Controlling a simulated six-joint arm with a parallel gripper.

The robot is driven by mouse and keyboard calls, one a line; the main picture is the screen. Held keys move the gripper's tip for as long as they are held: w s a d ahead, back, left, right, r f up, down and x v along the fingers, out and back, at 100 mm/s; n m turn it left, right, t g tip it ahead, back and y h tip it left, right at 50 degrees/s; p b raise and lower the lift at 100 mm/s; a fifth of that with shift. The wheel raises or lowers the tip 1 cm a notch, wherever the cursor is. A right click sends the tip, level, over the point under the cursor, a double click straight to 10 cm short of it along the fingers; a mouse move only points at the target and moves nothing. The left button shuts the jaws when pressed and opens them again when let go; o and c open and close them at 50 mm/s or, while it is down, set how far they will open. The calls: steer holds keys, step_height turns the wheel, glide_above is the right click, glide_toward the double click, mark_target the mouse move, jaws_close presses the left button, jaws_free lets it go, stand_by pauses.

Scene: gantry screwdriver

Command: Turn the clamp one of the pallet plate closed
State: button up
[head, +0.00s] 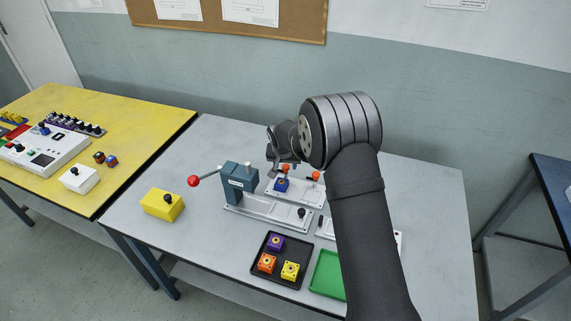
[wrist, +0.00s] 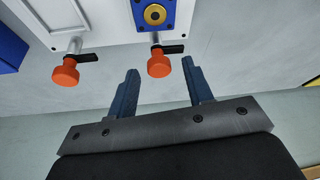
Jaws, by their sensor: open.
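The pallet plate (head: 305,196) is a pale plate on the grey table, also at the top of the wrist view (wrist: 110,22). A blue block with a yellow ring (wrist: 165,14) sits on it. Two clamps with orange knobs stand at its edge: one beside the blue block (wrist: 159,63), the other further left in the wrist view (wrist: 65,72). Which is clamp one is not marked. My gripper (wrist: 160,67) is open and empty. Its fingertips lie either side of the knob by the blue block, apart from it. In the head view my wrist partly hides this area.
A blue-grey press (head: 239,178) with a red-ball lever stands left of the plate. A black tray (head: 254,264) with several coloured blocks and a green tray (head: 327,275) lie in front. A yellow box (head: 162,205) stands at the table's left.

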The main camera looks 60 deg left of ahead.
steer(key=c, duration=1)
steer(key=n, duration=0.1)
steer(key=n+g, duration=0.1)
steer(key=n, duration=0.2)
steer(key=shift+w+d+n+g, duration=0.1)
steer(key=shift+w+n+g, duration=0.2)
steer(key=shift+g, duration=0.1)
steer(key=n+g, duration=0.1)
steer(key=n, duration=0.3)
steer(key=shift+w+g, duration=0.1)
steer(key=shift+g, duration=0.3)
steer(key=n, duration=0.2)
steer(key=n+g, duration=0.1)
steer(key=n, duration=0.2)
steer(key=shift+w+g, duration=0.15)
steer(key=shift+g, duration=0.15)
steer(key=shift+w+a+n+g+h, duration=0.1)
steer(key=shift+n+g+h, duration=0.25)
steer(key=shift+n, duration=0.75)
steer(key=shift+a+n+g+h, duration=0.15)
steer(key=shift+n+h, duration=0.3)
steer(key=shift+n, duration=0.65)
